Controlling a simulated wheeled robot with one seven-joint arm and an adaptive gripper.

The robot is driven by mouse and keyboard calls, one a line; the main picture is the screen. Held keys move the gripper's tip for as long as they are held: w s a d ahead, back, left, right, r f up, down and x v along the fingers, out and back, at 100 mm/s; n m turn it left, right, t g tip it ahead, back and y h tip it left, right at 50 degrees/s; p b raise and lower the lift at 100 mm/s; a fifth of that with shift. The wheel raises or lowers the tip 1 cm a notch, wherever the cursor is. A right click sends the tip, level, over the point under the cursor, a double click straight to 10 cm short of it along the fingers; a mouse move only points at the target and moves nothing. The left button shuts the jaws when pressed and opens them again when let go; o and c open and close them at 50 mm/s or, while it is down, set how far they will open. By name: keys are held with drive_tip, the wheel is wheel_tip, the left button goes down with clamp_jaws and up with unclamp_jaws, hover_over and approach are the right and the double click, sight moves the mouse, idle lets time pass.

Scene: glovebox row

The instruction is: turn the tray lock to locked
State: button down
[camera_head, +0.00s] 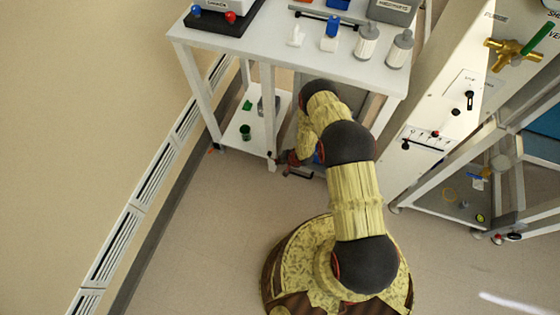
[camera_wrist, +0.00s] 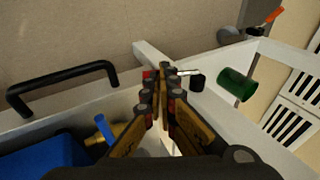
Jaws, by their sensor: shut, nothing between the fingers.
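My gripper (camera_wrist: 163,78) is shut and empty, with its fingertips at the corner of a white frame in the wrist view. Right by the tips are a small red mark (camera_wrist: 148,74) and a short pale lever with a black end (camera_wrist: 192,79); these look like the tray lock, partly hidden by my fingers. I cannot tell its setting or whether the tips touch it. The tray (camera_wrist: 98,106) lies at the left, its black bar handle (camera_wrist: 62,85) on the front. In the head view my gripper (camera_head: 284,159) is low beside the bench leg, small and partly hidden by my arm.
A blue object (camera_wrist: 48,158) and a brass fitting (camera_wrist: 118,130) are in the tray area. A green cup (camera_wrist: 236,84) lies or stands on the lower shelf, also in the head view (camera_head: 245,132). The white bench (camera_head: 280,48) holds bottles above. Floor at left is clear.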

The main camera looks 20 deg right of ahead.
drive_tip(key=shift+f+y, duration=0.35)
drive_tip(key=shift+y, duration=0.05)
drive_tip(key=shift+f+t, duration=0.3)
drive_tip(key=shift+f, duration=0.5)
drive_tip(key=s+d+f+p+v, duration=0.1)
drive_tip(key=p+v, duration=0.5)
drive_tip(key=v, duration=0.7)
drive_tip(key=shift+s+d, duration=0.35)
drive_tip(key=shift+d, duration=0.2)
